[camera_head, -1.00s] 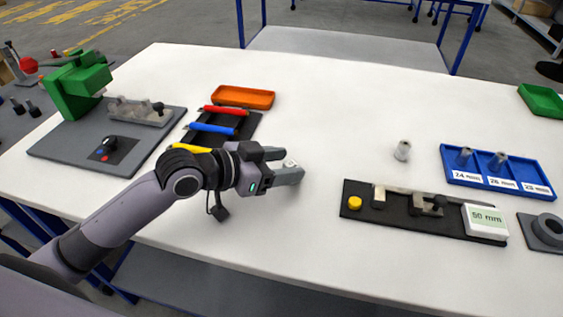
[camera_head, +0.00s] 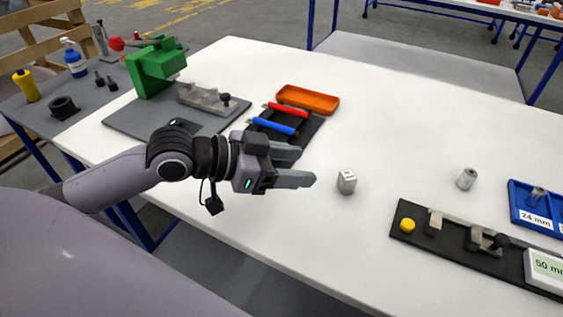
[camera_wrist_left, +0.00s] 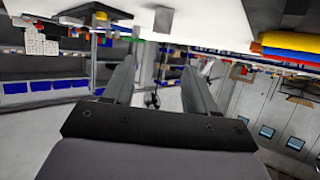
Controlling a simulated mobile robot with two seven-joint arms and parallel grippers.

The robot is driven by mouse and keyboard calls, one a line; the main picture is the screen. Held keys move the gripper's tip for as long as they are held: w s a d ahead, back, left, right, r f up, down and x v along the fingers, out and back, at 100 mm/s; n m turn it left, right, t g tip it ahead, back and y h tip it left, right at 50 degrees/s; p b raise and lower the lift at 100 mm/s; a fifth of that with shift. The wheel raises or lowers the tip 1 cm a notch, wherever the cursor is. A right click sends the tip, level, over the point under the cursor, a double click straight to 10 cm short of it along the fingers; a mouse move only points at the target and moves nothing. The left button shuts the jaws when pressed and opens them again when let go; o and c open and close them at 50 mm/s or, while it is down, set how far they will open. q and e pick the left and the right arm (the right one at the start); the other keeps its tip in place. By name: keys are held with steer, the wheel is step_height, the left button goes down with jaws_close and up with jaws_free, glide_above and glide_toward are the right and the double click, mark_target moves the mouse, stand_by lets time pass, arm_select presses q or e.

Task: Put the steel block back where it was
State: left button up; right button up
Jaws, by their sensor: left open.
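The steel block (camera_head: 346,181) stands upright on the white table, right of my left gripper (camera_head: 306,168). The gripper's fingers are apart, with nothing between them, and a small gap separates the tips from the block. In the left wrist view the open fingers (camera_wrist_left: 159,68) reach forward, and a grey block (camera_wrist_left: 163,20), which looks like the steel block, shows beyond them against the tabletop. My right gripper is in neither view.
A black gauge fixture (camera_head: 470,245) and a small metal cylinder (camera_head: 467,178) are to the right, with a blue labelled tray (camera_head: 520,211) beyond. A tool holder with red and blue tools (camera_head: 275,126), an orange tray (camera_head: 308,99) and a green press (camera_head: 158,66) are behind and left.

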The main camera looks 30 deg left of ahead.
arm_select(q)
steer(key=shift+v, duration=1.1)
steer(key=shift+s, duration=0.15)
